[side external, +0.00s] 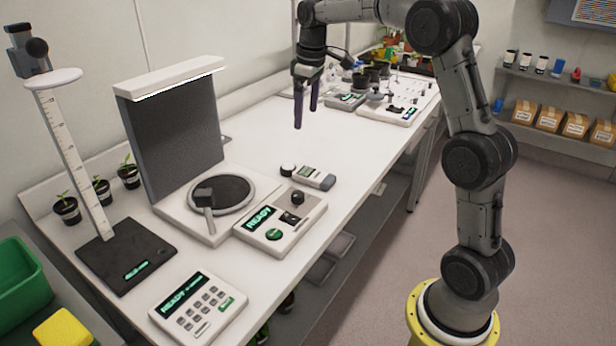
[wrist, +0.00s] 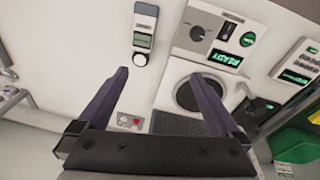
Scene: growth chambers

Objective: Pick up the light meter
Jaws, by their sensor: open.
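The light meter (side external: 314,176) is a small grey handheld device with a little display. It lies flat on the white bench, with a round white sensor dome at one end. In the wrist view the light meter (wrist: 144,32) is near the top, left of centre, beyond the fingertips, with its dome toward me. My gripper (side external: 306,112) is open and empty, with purple fingers pointing down, above the bench and apart from the meter. In the wrist view both fingers of my gripper (wrist: 159,75) are spread wide with nothing between them.
A console reading READY (side external: 280,222) sits close beside the meter. A round-plate stand with a dark upright panel (side external: 178,130) is to its left. A keypad box (side external: 198,305) and a ruler stand (side external: 125,262) are nearer the camera. Bare bench lies behind the meter.

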